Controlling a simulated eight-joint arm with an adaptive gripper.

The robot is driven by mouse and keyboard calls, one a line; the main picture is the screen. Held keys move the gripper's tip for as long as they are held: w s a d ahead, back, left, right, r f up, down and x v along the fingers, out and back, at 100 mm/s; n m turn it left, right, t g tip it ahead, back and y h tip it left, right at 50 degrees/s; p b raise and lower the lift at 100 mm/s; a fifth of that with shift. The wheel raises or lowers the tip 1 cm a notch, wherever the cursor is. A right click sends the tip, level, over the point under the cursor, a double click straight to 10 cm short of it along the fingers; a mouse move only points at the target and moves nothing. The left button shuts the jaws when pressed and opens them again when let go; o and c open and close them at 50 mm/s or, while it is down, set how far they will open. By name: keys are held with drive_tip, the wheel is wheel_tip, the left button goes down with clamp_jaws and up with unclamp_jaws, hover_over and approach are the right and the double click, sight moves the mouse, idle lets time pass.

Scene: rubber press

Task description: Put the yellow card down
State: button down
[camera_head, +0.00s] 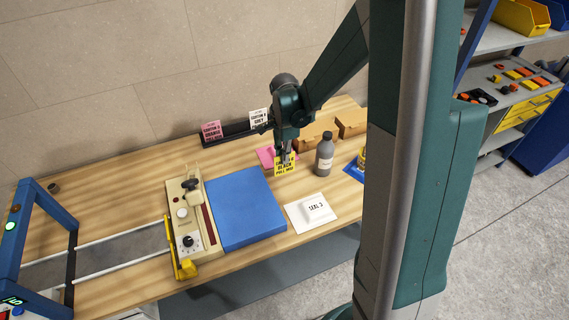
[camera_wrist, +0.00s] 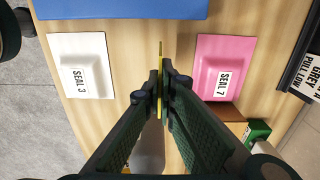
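The yellow card (camera_head: 285,166) with black print is upright between the fingers of my gripper (camera_head: 286,154), near the middle of the wooden table. In the wrist view the card (camera_wrist: 160,62) shows edge-on as a thin yellow strip. My gripper (camera_wrist: 161,85) is shut on it there. Whether the card's lower edge touches the table I cannot tell.
A blue mat (camera_head: 244,207) lies left of the card. A white SEAL 3 pad (camera_head: 313,207) and a pink SEAL 7 pad (camera_wrist: 222,68) lie on either side. A grey bottle (camera_head: 324,154) stands close right. A dark rack (camera_head: 236,132) holding pink and white cards is behind.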

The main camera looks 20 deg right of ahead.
drive_tip(key=shift+f, duration=1.7)
drive_tip(key=shift+f, duration=0.25)
drive_tip(key=c, duration=2.7)
unclamp_jaws()
drive_tip(key=shift+r, duration=0.1)
drive_tip(key=shift+r, duration=0.2)
drive_tip(key=shift+r, duration=5.95)
